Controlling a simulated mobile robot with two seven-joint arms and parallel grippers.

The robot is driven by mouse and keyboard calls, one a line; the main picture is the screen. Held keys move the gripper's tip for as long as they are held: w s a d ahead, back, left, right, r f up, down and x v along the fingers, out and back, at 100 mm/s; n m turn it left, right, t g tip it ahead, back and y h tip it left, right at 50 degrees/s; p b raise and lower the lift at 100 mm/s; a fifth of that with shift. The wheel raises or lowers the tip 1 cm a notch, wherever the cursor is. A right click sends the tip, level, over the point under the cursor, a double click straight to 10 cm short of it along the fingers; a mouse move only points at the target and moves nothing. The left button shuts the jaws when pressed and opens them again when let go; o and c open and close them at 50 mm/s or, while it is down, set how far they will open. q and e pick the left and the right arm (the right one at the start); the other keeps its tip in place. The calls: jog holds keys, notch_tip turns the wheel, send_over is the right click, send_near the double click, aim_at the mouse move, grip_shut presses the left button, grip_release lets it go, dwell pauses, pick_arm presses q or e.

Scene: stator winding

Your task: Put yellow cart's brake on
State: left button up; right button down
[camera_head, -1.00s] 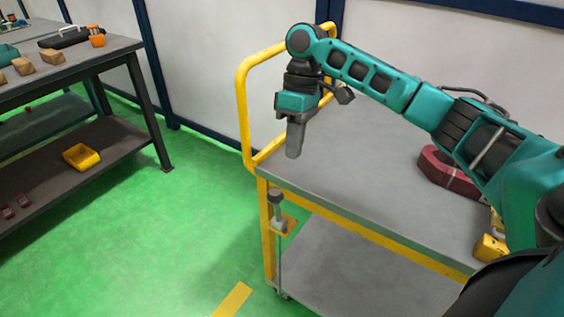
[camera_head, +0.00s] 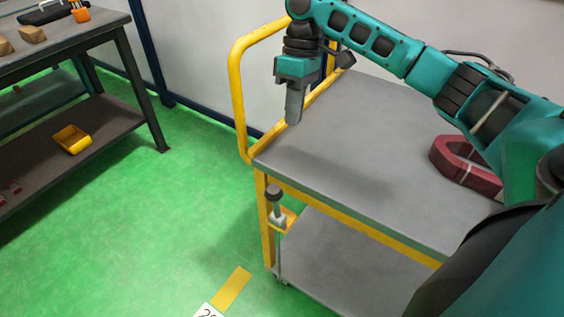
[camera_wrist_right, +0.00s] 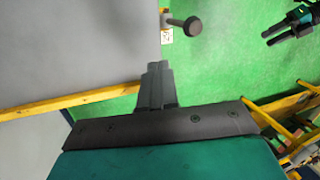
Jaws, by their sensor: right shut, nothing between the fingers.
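The yellow cart (camera_head: 238,100) stands right of centre in the head view, with a grey top and a lower shelf. Its brake lever (camera_head: 276,205), with a dark round knob, stands upright on a yellow bracket at the cart's near left corner post. The knob also shows in the right wrist view (camera_wrist_right: 190,26), beyond the fingertips and to their right. My right gripper (camera_head: 293,118) is shut and empty, pointing down above the cart top near the handle, higher than the knob and apart from it. In the right wrist view its fingers (camera_wrist_right: 156,72) are together.
A dark red ring-shaped part (camera_head: 462,165) lies on the cart's top at the right. A workbench (camera_head: 110,110) with a yellow bin (camera_head: 72,139) on its lower shelf stands at the left. Green floor is clear between bench and cart.

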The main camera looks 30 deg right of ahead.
jog(key=b+x, duration=0.2)
jog(key=x, duration=0.8)
jog(key=shift+f, duration=0.15)
jog(key=shift+s+a+f+b, duration=0.1)
jog(key=shift+s+a+b, duration=0.1)
jog(key=shift+s+a, duration=0.5)
jog(key=shift+s+a+f+b, duration=0.15)
jog(key=shift+s+a, duration=0.25)
jog(key=shift+a, duration=0.5)
pick_arm(q)
jog(key=shift+w+d+f, duration=0.25)
jog(key=shift+w+d, duration=0.25)
jog(key=shift+d, duration=0.15)
jog(key=shift+s, duration=0.15)
